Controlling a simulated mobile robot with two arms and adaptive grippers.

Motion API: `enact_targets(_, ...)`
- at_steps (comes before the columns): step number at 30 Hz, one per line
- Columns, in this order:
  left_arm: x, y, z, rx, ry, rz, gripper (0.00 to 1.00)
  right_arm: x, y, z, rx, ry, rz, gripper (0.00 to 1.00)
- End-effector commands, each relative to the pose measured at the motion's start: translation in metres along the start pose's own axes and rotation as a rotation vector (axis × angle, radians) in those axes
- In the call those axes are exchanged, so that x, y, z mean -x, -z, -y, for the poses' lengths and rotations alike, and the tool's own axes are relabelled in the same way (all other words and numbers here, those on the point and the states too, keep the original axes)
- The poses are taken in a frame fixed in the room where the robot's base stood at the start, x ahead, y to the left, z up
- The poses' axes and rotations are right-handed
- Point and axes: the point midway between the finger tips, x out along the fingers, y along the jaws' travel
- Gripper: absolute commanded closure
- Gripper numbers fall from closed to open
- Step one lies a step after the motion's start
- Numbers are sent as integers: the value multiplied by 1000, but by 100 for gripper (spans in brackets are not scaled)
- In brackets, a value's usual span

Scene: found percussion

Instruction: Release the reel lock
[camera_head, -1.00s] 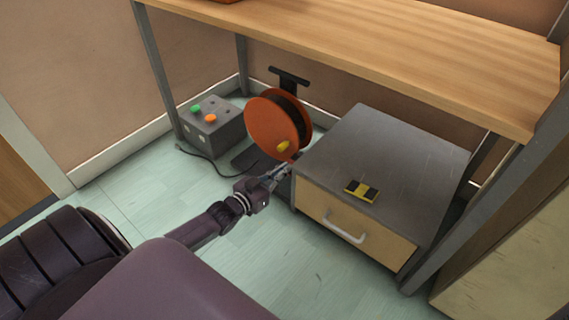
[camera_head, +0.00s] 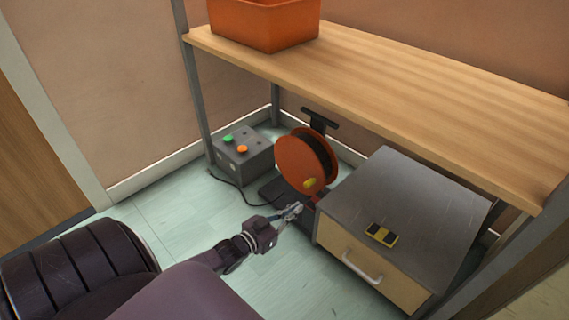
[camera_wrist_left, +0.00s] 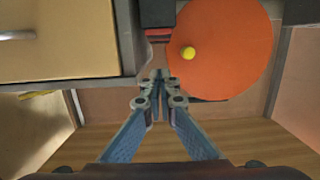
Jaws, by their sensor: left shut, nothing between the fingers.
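An orange reel (camera_head: 300,160) with a yellow crank knob (camera_head: 309,184) stands upright on a dark stand under the wooden shelf. A small red part (camera_head: 318,196), perhaps the reel lock, sits low beside the reel, near the drawer cabinet. In the left wrist view the orange disc (camera_wrist_left: 225,50) fills the upper right, with a red and dark part (camera_wrist_left: 158,36) at its left edge. My left gripper (camera_head: 297,208) is shut and empty, just in front of the reel's lower edge. Its fingertips (camera_wrist_left: 159,74) appear apart from the red part. My right gripper is not in view.
A drawer cabinet (camera_head: 400,200) with a white handle and a yellow-black block (camera_head: 382,234) on top stands close on the right. A grey box (camera_head: 243,155) with green and orange buttons is left of the reel. An orange bin (camera_head: 265,25) is on the shelf (camera_head: 400,85).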

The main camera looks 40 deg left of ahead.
Motion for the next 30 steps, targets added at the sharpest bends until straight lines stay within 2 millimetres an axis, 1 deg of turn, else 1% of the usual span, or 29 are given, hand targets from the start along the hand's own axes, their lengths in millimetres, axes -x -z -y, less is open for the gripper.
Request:
enact_targets(1,11,2,0,1,0,4,100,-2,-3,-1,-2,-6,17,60)
enact_targets(3,21,2,0,0,0,3,100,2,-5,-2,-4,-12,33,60)
enact_targets(6,33,0,0,0,0,1,100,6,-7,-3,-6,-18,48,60)
enact_targets(9,39,-2,0,0,0,-1,100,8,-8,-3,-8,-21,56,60)
enact_targets(13,42,-2,0,0,0,-2,100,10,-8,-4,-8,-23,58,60)
enact_targets(30,41,-2,0,0,0,-2,100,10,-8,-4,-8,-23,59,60)
